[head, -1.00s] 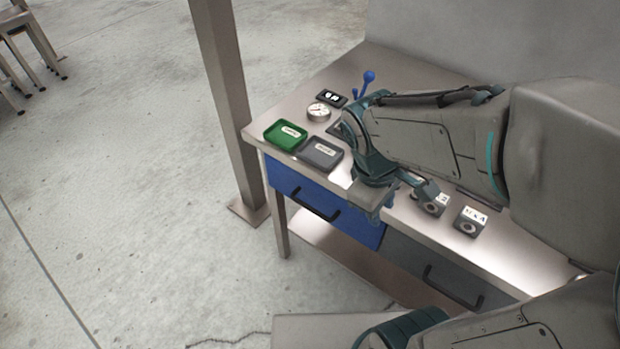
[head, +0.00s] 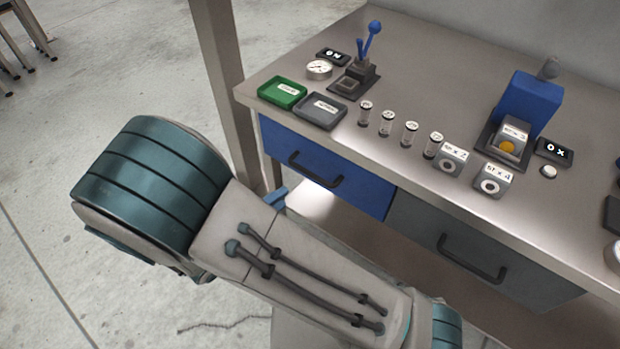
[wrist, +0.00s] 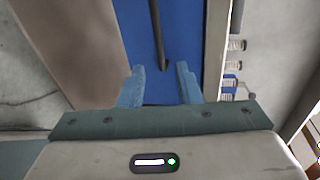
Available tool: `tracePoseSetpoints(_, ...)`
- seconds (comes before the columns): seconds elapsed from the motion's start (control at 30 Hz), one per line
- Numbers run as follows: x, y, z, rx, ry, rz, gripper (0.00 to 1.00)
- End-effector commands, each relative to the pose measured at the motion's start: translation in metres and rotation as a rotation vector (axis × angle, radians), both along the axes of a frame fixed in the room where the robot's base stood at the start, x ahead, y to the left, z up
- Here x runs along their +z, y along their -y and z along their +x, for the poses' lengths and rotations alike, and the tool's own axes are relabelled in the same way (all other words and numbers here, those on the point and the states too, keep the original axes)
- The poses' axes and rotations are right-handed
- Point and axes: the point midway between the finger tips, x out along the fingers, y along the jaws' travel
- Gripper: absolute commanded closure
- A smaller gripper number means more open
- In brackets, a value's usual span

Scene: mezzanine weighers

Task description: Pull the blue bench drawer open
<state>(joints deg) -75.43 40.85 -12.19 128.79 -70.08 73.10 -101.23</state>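The blue drawer (head: 350,185) is at the left of the bench front in the head view, and its face looks flush with the bench. Its dark bar handle (head: 318,180) is clear of my arm there. In the wrist view the blue drawer front (wrist: 190,30) fills the middle, and the handle (wrist: 157,35) runs down to between my fingertips. My gripper (wrist: 160,68) is open, a blue finger on either side of the handle's near end. I cannot tell whether they touch it. In the head view my arm hides most of the gripper.
A grey drawer (head: 480,250) with its own handle sits right of the blue one. The bench top (head: 430,95) holds a green tray (head: 283,93), a grey tray (head: 320,111), several vials and labelled weights. A metal post (head: 225,80) stands by the bench's left end.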

Motion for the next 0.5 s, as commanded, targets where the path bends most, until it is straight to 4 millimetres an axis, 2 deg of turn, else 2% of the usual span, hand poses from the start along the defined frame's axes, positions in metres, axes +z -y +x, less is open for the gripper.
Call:
tracePoseSetpoints(0.17,-0.007,-0.002,0.005,0.04,-0.011,-0.046,0.69)
tracePoseSetpoints(0.27,-0.01,0.007,0.016,0.036,-0.011,-0.044,0.69)
tracePoseSetpoints(0.5,-0.021,0.038,0.056,0.034,-0.011,-0.043,0.69)
